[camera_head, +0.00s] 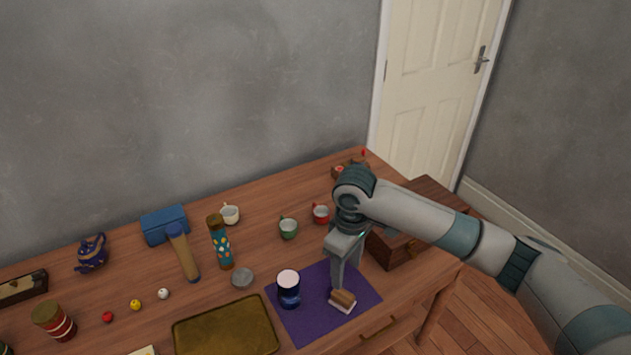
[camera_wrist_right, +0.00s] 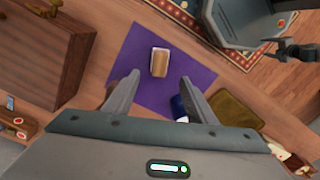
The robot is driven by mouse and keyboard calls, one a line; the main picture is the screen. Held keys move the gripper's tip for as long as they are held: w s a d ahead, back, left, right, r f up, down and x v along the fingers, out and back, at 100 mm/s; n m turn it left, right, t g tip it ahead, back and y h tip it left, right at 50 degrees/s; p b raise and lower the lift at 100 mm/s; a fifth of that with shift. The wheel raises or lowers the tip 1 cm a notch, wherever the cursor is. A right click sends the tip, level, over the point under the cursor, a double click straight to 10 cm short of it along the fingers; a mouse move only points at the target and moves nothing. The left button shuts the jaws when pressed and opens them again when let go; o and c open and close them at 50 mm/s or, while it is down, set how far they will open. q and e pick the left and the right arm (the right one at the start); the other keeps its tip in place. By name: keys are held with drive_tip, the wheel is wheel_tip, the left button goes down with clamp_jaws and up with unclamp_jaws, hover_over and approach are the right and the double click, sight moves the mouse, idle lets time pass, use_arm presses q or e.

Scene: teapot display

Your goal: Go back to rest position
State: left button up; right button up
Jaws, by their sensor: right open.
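My right gripper (camera_head: 345,275) is over the right part of the purple mat (camera_head: 318,327), its fingers pointing down. In the right wrist view its two fingers (camera_wrist_right: 155,92) are spread apart with nothing between them. A small cake-like piece (camera_head: 342,300) with a brown top and white lower part lies on the mat just by the fingertips. It also shows in the right wrist view (camera_wrist_right: 159,62), beyond the fingers and apart from them. My left gripper is not in view.
A wooden box (camera_head: 388,250) is close beside my right arm. A golden tray (camera_head: 225,330) lies left of the mat. Several small items fill the table's left side.

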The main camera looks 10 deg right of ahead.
drive_tip(key=s+a+f+y, duration=0.1)
drive_tip(key=s+a+f, duration=0.2)
drive_tip(key=s+a+f+y, duration=0.1)
drive_tip(key=s+a+f, duration=0.2)
drive_tip(key=shift+s+a+t, duration=0.25)
drive_tip(key=shift+a+t, duration=0.1)
drive_tip(key=shift+t, duration=0.05)
drive_tip(key=s+a+f+m+t+y, duration=0.1)
drive_tip(key=s+a+f+y, duration=0.1)
drive_tip(key=s+f, duration=0.35)
drive_tip(key=s+d+f+m+t+h, duration=0.2)
drive_tip(key=s+d+m+h, duration=0.25)
drive_tip(key=s+d, duration=1.25)
wheel_tip(320, 180, down, 28)
drive_tip(key=s+a+g, duration=0.2)
drive_tip(key=s+a, duration=0.1)
drive_tip(key=s+d+f, duration=0.1)
drive_tip(key=s+f, duration=0.7)
drive_tip(key=s, duration=0.1)
drive_tip(key=s+d+f, duration=0.2)
drive_tip(key=s+f, duration=0.6)
drive_tip(key=f, duration=0.1)
drive_tip(key=shift+s+d+f+g, duration=0.25)
drive_tip(key=shift+s+f+g, duration=0.05)
drive_tip(key=shift+s+g, duration=0.1)
